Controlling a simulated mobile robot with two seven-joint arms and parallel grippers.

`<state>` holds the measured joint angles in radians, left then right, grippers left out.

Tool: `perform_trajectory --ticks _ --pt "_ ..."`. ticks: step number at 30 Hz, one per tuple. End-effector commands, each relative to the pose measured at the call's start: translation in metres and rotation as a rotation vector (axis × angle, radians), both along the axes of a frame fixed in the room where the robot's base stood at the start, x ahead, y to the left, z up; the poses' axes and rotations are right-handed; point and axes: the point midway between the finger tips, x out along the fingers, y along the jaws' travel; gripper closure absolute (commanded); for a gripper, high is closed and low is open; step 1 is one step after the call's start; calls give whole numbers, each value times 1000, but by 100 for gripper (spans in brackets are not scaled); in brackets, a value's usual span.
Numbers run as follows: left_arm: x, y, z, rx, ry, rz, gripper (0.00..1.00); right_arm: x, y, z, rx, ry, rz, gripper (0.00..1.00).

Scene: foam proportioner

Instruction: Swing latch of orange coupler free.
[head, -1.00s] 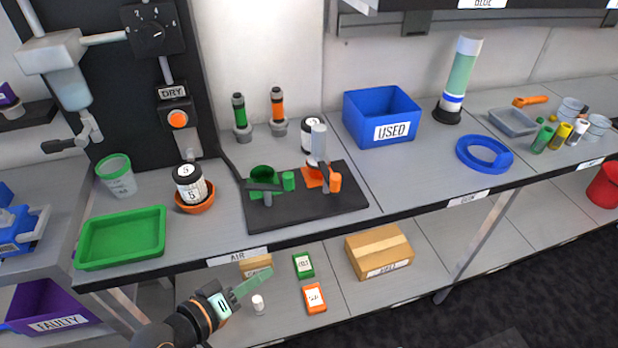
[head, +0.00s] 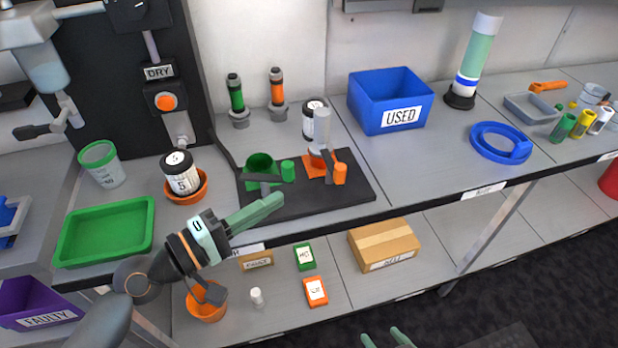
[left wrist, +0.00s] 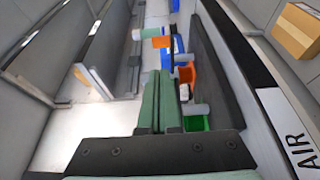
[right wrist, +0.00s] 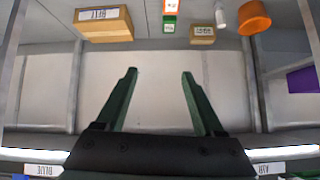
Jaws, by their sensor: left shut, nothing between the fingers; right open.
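The orange coupler (head: 313,168) stands on a black board on the bench, with a clear-grey cylinder upright in it. Its latch (head: 340,173), a dark lever with an orange end, is on its right side. The green coupler (head: 260,165) is to its left, with a grey bar across its front. My right gripper (right wrist: 160,75) is open and empty, low in front of the bench.
The black board (head: 300,205) lies near the bench's front edge. A jar in an orange bowl (head: 187,192) and a green tray (head: 105,230) are to the left. A blue USED bin (head: 390,100) stands behind right. Boxes (head: 384,243) lie on the lower shelf.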

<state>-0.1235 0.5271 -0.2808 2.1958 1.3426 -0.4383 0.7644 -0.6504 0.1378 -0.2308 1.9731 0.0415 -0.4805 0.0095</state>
Motion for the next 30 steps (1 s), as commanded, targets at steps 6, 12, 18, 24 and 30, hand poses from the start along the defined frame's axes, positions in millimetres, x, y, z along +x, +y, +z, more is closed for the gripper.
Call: perform_trajectory --ticks 6,12,18,24,30 --pt "15 -17 3 -3 -3 1 100 1 -3 8 -3 -7 -4 30" --pt "39 -45 3 -4 -2 0 100 1 -9 11 -11 -12 -14 30" --pt "58 -67 1 -1 -1 1 100 -1 -11 11 -15 -7 -18 30" --pt "64 -76 0 1 0 0 100 -4 -12 10 -15 -4 -20 30" --pt "64 -76 0 2 -1 0 100 -5 -12 9 -15 -2 -22 30"
